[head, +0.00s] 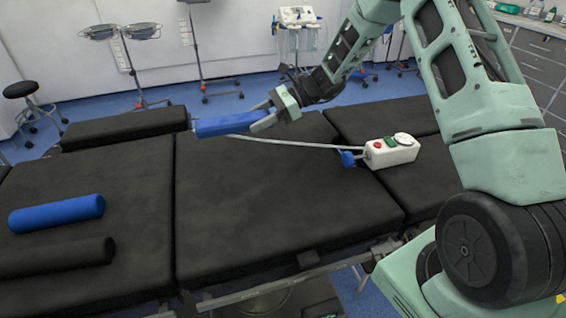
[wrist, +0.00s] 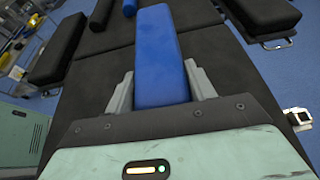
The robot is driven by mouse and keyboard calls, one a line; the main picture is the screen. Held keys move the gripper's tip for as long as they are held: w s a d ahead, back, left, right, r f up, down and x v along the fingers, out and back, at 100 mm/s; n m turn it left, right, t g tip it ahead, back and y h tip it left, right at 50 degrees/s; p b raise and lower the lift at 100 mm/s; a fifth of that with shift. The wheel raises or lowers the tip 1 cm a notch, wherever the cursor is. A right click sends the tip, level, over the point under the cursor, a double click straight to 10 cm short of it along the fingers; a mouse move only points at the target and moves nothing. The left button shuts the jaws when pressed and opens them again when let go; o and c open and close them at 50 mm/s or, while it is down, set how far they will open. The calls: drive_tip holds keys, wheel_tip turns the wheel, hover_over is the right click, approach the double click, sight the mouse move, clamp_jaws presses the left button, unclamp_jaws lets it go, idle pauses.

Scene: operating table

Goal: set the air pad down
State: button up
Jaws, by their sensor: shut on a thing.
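The blue air pad (head: 226,124) is a flat oblong block. My gripper (head: 262,115) is shut on its right end in the head view, and the pad sticks out to the left over the far part of the black operating table (head: 260,210). In the wrist view the pad (wrist: 157,50) runs straight out from between the two grey fingers of my gripper (wrist: 162,90). The pad seems to be above the table top, but I cannot tell how large the gap is.
A white control box (head: 392,152) with a red knob and a pale tube sits on the table's right part. A blue roll (head: 57,213) and a black roll (head: 55,258) lie at the left. The middle cushion is clear. A stool (head: 22,92) and stands are behind.

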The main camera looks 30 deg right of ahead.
sight(260, 153)
drive_tip(key=shift+w+f, duration=0.2)
drive_tip(key=shift+f, duration=4.55)
drive_tip(key=shift+f, duration=0.1)
drive_tip(key=shift+f, duration=0.1)
drive_tip(key=o, duration=1.1)
